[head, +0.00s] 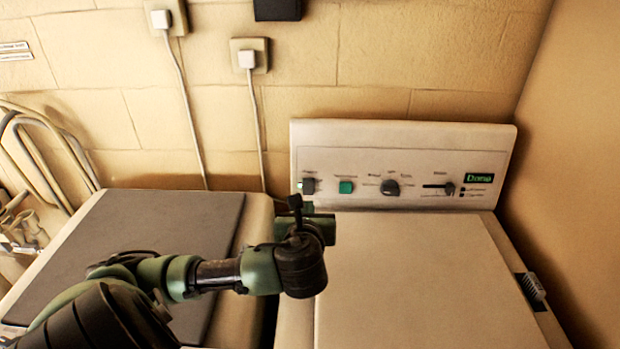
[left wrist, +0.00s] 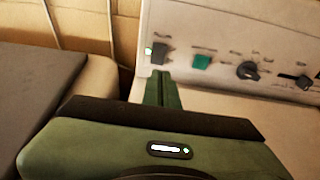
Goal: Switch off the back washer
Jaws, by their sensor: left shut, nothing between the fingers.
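The back washer (head: 400,270) is a white machine with an upright control panel (head: 420,140) against the wall. The panel has a dark switch (head: 308,186) at its left end, a green button (head: 345,187), a round dial (head: 390,188), a slider (head: 440,187) and a green display (head: 479,178) that appears to read "Done". My left gripper (head: 307,207) is shut and empty, just in front of and below the dark switch. In the left wrist view its closed green fingers (left wrist: 163,88) point at the switch (left wrist: 160,53), with a small lit spot beside it. Contact cannot be told.
A second machine with a dark grey top (head: 170,235) stands to the left, with a narrow gap between. Two wall sockets with plugs (head: 161,19) (head: 247,59) have white cords hanging down behind. A metal rack (head: 45,140) is at far left. A side wall is at right.

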